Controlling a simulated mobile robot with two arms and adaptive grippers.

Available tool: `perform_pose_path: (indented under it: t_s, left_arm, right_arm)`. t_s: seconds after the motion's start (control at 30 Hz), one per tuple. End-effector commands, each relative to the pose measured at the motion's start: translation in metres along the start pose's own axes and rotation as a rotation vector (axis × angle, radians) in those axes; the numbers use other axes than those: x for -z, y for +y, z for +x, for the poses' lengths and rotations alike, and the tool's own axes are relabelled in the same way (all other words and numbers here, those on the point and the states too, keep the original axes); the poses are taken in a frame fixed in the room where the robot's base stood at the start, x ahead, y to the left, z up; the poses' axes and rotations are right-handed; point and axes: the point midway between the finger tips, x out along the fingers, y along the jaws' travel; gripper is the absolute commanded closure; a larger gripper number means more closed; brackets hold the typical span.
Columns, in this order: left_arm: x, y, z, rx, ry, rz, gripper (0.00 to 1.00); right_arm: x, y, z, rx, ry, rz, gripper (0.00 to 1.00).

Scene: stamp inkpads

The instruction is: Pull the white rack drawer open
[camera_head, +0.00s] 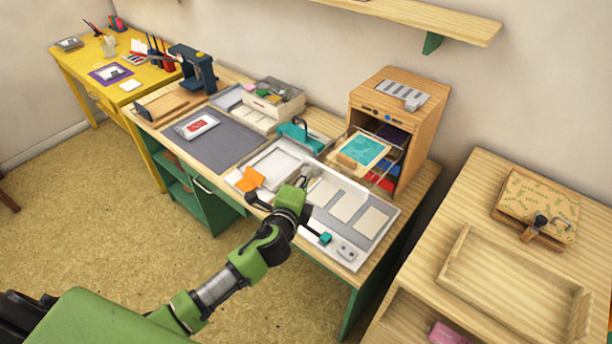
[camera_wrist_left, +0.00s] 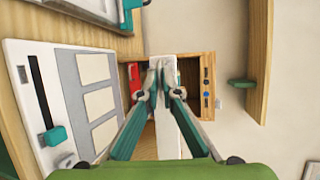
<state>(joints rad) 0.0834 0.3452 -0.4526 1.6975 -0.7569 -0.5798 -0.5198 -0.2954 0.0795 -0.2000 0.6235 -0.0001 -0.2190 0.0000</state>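The wooden rack (camera_head: 412,107) stands at the right end of the workbench. A pale drawer or tray (camera_head: 384,157) with a teal sheet on it juts from its front, with a wooden handle block (camera_head: 347,160). In the left wrist view, a white strip (camera_wrist_left: 188,138), likely this drawer, lies behind the fingers, and the rack (camera_wrist_left: 207,88) is beyond. My left gripper (camera_head: 309,172) is in front of the drawer, apart from the handle in the head view. Its fingertips (camera_wrist_left: 163,68) are drawn together, with nothing clearly held. My right gripper is not in view.
A teal press (camera_head: 302,136) stands left of the rack. Red and blue drawers (camera_head: 383,175) sit lower in the rack. A second table (camera_head: 470,215) is at the right.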

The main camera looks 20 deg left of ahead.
Motion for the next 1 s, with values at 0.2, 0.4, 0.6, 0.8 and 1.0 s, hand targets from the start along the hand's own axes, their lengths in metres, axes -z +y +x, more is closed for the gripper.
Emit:
perform_pose_path:
  t_s: [0.2, 0.4, 0.6, 0.8, 1.0]
  left_arm:
    - [0.000, 0.000, 0.000, 0.000, 0.000, 0.000, 0.78]
    - [0.000, 0.000, 0.000, 0.000, 0.000, 0.000, 0.78]
    - [0.000, 0.001, -0.003, -0.001, 0.000, 0.000, 0.78]
    - [0.000, 0.001, -0.031, -0.002, 0.001, -0.001, 0.78]
    - [0.001, 0.002, -0.075, -0.003, 0.002, 0.000, 0.78]
  right_arm:
    - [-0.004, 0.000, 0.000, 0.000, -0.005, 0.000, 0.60]
    - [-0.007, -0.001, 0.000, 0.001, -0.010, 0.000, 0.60]
    - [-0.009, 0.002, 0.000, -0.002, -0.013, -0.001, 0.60]
    - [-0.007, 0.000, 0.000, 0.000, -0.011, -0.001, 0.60]
    - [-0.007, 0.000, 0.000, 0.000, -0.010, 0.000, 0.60]
